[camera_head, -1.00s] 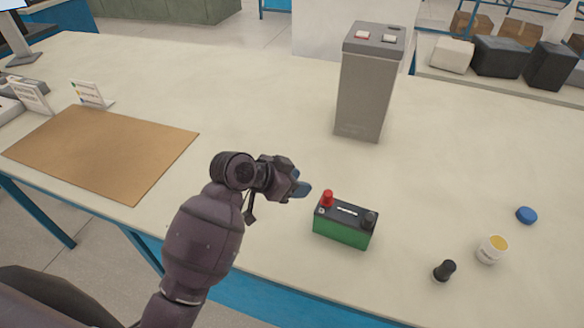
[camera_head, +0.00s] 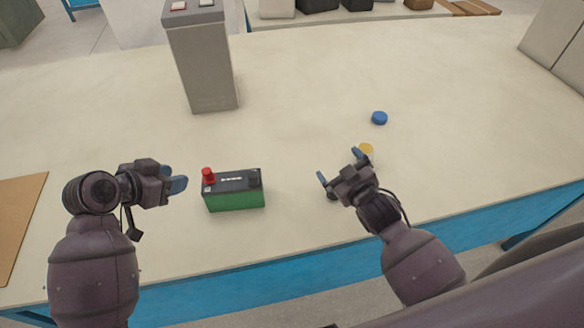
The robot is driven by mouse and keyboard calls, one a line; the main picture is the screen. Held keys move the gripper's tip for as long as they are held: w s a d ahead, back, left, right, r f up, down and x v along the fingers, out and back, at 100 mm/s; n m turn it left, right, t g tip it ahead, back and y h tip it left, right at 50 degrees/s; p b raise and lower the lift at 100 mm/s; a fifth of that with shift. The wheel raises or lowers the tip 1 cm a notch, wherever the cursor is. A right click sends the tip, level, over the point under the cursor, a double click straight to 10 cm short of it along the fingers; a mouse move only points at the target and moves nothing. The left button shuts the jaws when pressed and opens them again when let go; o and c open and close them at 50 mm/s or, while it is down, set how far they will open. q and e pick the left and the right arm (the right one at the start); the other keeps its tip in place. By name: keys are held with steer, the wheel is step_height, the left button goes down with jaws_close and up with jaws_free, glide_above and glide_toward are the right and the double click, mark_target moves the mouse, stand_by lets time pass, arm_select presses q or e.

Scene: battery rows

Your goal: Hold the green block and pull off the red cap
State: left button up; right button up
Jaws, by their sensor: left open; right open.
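The green block (camera_head: 236,200) is a battery with a black top, standing upright on the table. The red cap (camera_head: 208,175) sits on its top left corner, and a black cap (camera_head: 254,182) is at its top right. My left gripper (camera_head: 178,179) is open just left of the block, apart from it and about level with the red cap in the picture. My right gripper (camera_head: 340,165) is open to the right of the block, apart from it.
A tall grey bin (camera_head: 203,65) stands behind the block. A blue lid (camera_head: 379,118) lies at the back right. A brown mat (camera_head: 18,215) is at the left edge. The table's front edge (camera_head: 290,250) runs close in front of the block.

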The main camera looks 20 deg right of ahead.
mark_target(234, 190)
steer(key=w+a+r+n+y, duration=0.4)
steer(key=w+r+n+y, duration=0.15)
steer(key=n, duration=0.65)
steer(key=w+a+r+n+y, duration=0.5)
steer(key=n+y, duration=0.1)
steer(key=n, duration=0.6)
steer(key=s+a+f+n+g, duration=0.1)
steer(key=s+f+n+g, duration=0.2)
steer(key=f+n+g, duration=0.6)
steer(key=s+a+f+n+g, duration=0.1)
steer(key=s+f+n+g, duration=0.3)
steer(key=n, duration=0.9)
steer(key=shift+g, duration=0.5)
steer(key=x, duration=1)
steer(key=shift+w+a+r, duration=0.15)
steer(key=shift+a+r, duration=0.05)
steer(key=shift+a, duration=0.15)
steer(key=c, duration=1.8)
steer(key=shift+c, duration=0.2)
